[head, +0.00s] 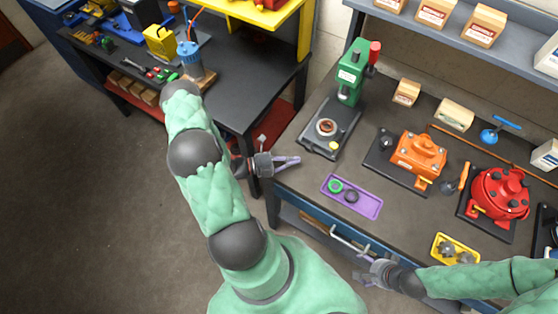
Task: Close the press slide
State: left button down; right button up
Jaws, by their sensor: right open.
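A green press (350,75) with a red knob stands upright at the back left of the right-hand workbench. Its dark base plate (318,141) reaches toward the front edge and carries a round ring-shaped part (326,127). I cannot tell which part is the slide or how far it is open. My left gripper (287,162) is near the bench's left front corner, in front of the base plate and apart from the press. Its fingers are too small to judge. My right gripper (362,271) is open and empty at the front edge, by the drawer handle.
On the bench are a purple tray (373,207) with round parts, an orange housing (418,153), a red motor (499,193), a yellow tray (440,239) and small boxes. A second dark bench (240,85) stands at left. Open floor lies at left.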

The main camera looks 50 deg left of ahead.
pick_arm(q)
jog(key=shift+w+a+f, duration=0.1)
jog(key=shift+w+a, duration=0.1)
jog(key=shift+w, duration=0.8)
jog(key=shift+w+a, duration=0.2)
jog(key=shift+w, duration=0.75)
